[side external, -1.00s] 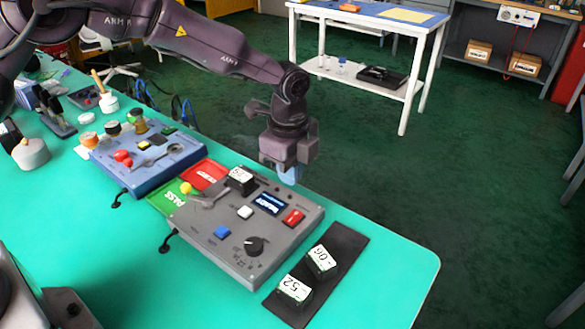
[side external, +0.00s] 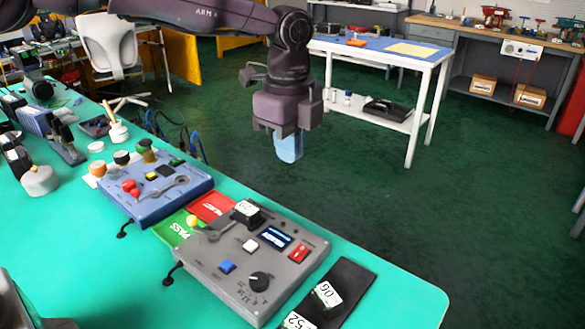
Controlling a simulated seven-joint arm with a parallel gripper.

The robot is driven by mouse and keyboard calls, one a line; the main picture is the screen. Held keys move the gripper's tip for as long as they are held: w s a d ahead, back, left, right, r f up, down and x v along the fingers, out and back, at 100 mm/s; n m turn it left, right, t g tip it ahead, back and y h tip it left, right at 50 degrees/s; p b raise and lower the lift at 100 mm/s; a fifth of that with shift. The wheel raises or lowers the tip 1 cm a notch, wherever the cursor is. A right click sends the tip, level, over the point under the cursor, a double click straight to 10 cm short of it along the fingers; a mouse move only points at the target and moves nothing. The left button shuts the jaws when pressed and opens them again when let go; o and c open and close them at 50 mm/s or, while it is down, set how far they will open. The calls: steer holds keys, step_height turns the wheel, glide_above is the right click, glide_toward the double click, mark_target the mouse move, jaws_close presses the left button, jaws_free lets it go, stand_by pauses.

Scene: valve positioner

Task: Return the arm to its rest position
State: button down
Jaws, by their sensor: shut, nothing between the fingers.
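My gripper (side external: 288,147) is in the side external view, raised in the air above and behind the grey control box. Its pale blue fingertips point down, are closed together and hold nothing. The grey box (side external: 225,264) lies on the green table, with a black knob, a display, and white, blue and red buttons. A black block with a white label (side external: 247,212) sits at its back edge. My gripper appears clear of the box and everything on it.
A black tray (side external: 350,283) holds labelled blocks at the right front. A white table (side external: 385,49) stands behind. The air around my gripper looks free.

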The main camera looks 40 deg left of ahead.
steer(key=shift+s+r, duration=0.1)
steer(key=shift+r, duration=0.35)
steer(key=s+a+r+n+t, duration=0.2)
steer(key=s+a+n, duration=0.3)
steer(key=s, duration=0.4)
steer(key=s+a+r+n+t, duration=0.1)
steer(key=s+a+r+n, duration=0.1)
steer(key=s+a+n, duration=0.3)
steer(key=s+a+r+n+t, duration=0.2)
steer(key=s+a+n, duration=0.4)
steer(key=s, duration=0.6)
steer(key=shift+s+r+n+t, duration=0.2)
steer(key=shift+s+n+t, duration=0.15)
steer(key=shift+n, duration=0.65)
